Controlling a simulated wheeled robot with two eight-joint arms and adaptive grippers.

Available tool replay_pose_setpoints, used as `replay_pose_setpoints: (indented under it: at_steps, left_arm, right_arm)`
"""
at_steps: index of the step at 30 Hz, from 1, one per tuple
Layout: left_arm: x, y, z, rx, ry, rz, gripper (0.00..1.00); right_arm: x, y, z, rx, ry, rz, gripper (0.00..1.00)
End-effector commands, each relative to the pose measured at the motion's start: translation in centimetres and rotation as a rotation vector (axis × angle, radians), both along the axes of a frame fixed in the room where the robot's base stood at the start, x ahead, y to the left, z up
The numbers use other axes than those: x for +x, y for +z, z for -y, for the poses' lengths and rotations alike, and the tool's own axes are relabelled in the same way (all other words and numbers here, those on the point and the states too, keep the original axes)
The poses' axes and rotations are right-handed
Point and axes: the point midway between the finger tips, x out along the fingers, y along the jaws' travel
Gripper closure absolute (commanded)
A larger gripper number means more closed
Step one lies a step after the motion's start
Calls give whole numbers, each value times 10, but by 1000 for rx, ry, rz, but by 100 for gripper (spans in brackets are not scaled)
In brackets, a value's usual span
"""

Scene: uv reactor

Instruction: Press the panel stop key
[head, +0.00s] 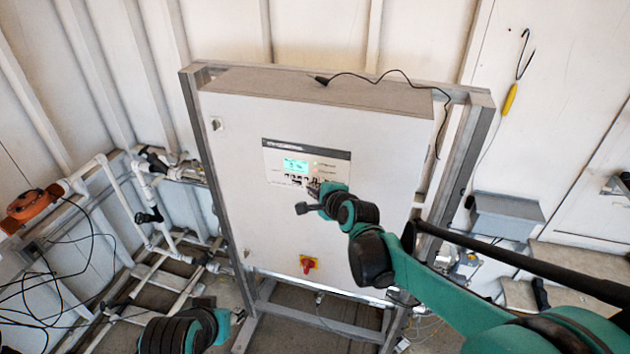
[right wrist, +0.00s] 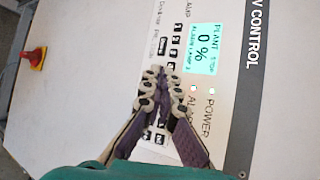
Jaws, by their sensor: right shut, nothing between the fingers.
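The control panel (head: 306,163) is set in the front of a large white cabinet. The fingers hide part of the keypad, and I cannot tell which key is the stop key or whether the tips touch. My left gripper (head: 238,315) is low at the bottom left, away from the cabinet; its jaws are too small to read.
A red rotary switch on a yellow plate (head: 309,264) sits lower on the cabinet (head: 250,215). A grey frame (head: 476,150) surrounds the cabinet, and a black cable (head: 400,74) lies over its top. White pipes (head: 118,190) and an orange device (head: 30,208) stand at left.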

Motion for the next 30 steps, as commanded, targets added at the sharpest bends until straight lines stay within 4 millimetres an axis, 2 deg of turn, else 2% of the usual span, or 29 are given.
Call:
replay_pose_setpoints:
  at_steps: [16, 30]
  left_arm:
    - [0, 3, 0, 0, 0, 0, 60]
    - [0, 3, 0, 0, 0, 0, 60]
  right_arm:
    - [-44, 0, -15, -1, 2, 0, 100]
    - [-47, 0, -16, 0, 0, 0, 100]
